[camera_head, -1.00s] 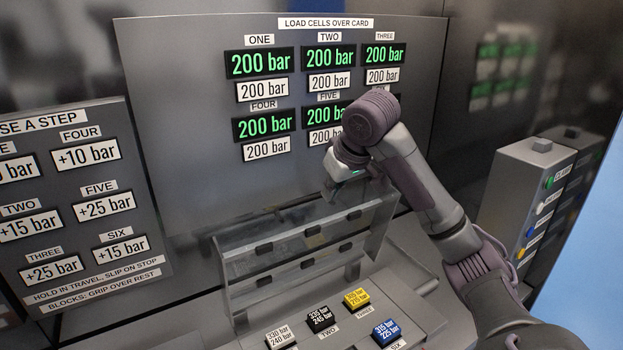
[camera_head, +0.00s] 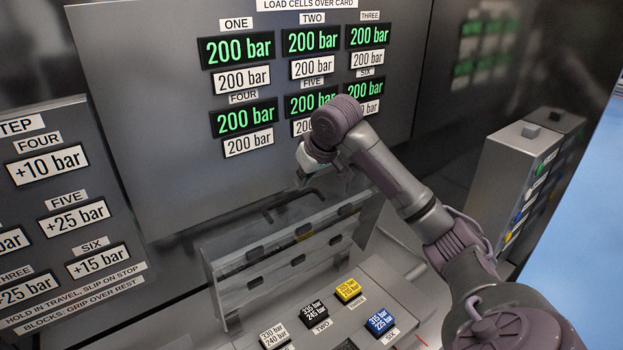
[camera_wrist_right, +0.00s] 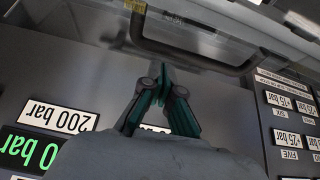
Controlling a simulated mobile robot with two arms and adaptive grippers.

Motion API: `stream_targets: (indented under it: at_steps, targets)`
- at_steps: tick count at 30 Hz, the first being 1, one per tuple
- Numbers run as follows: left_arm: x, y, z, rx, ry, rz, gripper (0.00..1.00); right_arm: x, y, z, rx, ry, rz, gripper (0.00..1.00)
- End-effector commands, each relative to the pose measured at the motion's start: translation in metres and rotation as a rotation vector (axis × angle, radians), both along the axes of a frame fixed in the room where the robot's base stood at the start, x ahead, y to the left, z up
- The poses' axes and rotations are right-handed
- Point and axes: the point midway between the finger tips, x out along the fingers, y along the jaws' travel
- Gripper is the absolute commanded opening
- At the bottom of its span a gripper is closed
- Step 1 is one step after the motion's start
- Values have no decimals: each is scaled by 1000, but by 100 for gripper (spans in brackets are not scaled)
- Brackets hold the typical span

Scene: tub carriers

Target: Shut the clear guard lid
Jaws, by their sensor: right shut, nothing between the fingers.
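The clear guard lid (camera_head: 284,255) stands raised and tilted at the back of the block console in the head view. It is a see-through panel with dark clips along it. My right gripper (camera_head: 308,176) is just behind and above the lid's upper edge, between it and the display wall. It is shut and empty. In the right wrist view the shut fingers (camera_wrist_right: 140,25) point towards the edge of a clear panel across the top; whether they touch it I cannot tell. My left gripper is not in view.
Below the lid, the console (camera_head: 392,290) carries white, black, yellow and blue blocks. The display wall (camera_head: 160,130) rises close behind. A step panel (camera_head: 60,200) stands at the left, and a grey box with coloured buttons (camera_head: 510,180) at the right.

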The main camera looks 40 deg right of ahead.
Motion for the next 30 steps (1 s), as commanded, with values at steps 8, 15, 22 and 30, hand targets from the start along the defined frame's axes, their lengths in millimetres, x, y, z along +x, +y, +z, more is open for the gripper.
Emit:
stream_targets:
  at_steps: [8, 15, 22, 30]
  targets:
    - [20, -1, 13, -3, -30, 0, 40, -28, 2, -3, -3, -2, -2, 0]
    - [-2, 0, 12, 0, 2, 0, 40, -32, 3, -4, -2, -4, -2, 0]
    - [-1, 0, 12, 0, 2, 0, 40, -32, 3, -4, -2, -4, -1, 0]
    - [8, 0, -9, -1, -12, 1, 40, -31, 2, -14, -9, -59, -3, 0]
